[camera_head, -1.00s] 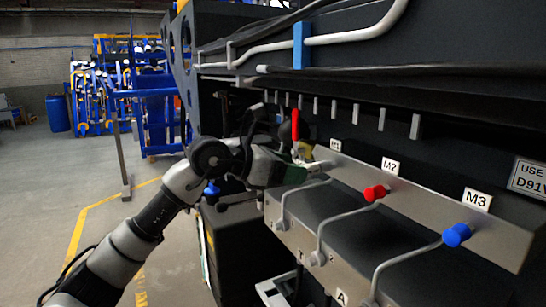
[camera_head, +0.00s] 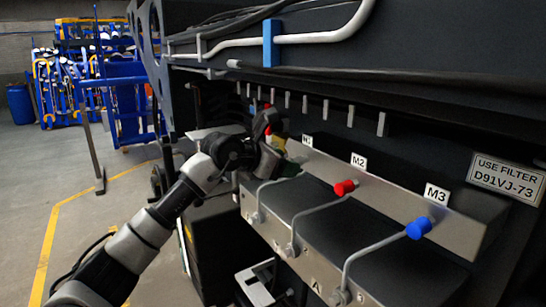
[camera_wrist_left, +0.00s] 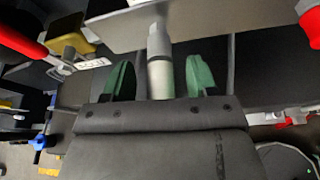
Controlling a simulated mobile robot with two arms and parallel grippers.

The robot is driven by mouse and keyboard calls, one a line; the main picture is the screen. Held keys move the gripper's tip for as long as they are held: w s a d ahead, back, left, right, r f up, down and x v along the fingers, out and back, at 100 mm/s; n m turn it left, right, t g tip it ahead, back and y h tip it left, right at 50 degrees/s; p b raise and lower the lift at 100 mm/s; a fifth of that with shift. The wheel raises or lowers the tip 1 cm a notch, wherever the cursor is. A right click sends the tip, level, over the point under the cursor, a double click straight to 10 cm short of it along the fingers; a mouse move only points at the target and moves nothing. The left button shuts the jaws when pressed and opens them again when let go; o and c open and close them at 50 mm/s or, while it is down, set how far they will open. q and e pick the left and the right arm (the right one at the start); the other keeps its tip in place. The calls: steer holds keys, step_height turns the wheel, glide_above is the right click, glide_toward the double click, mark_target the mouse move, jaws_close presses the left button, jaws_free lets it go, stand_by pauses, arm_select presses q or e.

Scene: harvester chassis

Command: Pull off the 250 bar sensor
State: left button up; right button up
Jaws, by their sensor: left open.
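A silver cylindrical sensor (camera_wrist_left: 159,50) shows in the left wrist view, attached to the metal port bar. I cannot read a pressure marking on it. My left gripper (camera_wrist_left: 159,68) is open, with one green finger on each side of the sensor and visible gaps between. In the head view my left gripper (camera_head: 286,166) is at the M1 end of the port bar (camera_head: 388,200), and hides the sensor there. My right gripper is not in view.
A red cap (camera_head: 345,187) sits at M2 and a blue cap (camera_head: 419,228) at M3. Grey pipes (camera_head: 375,249) curve below the bar. A red handle (camera_wrist_left: 22,38) is close to the left gripper. Open floor (camera_head: 30,180) lies to the left.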

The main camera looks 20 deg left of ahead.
arm_select(q)
jaws_close()
stand_by(0.6)
steer(key=shift+f, duration=0.2)
steer(key=shift+a, duration=0.1)
steer(key=shift+s+a+r+b, duration=0.15)
steer(key=shift+s+a+b, duration=0.25)
steer(key=shift+s, duration=0.2)
steer(key=shift+s+a+b, duration=0.25)
steer(key=shift+s+b, duration=0.05)
steer(key=shift+s+a+b, duration=0.4)
steer(key=shift+s+a, duration=0.2)
steer(key=shift+s, duration=0.2)
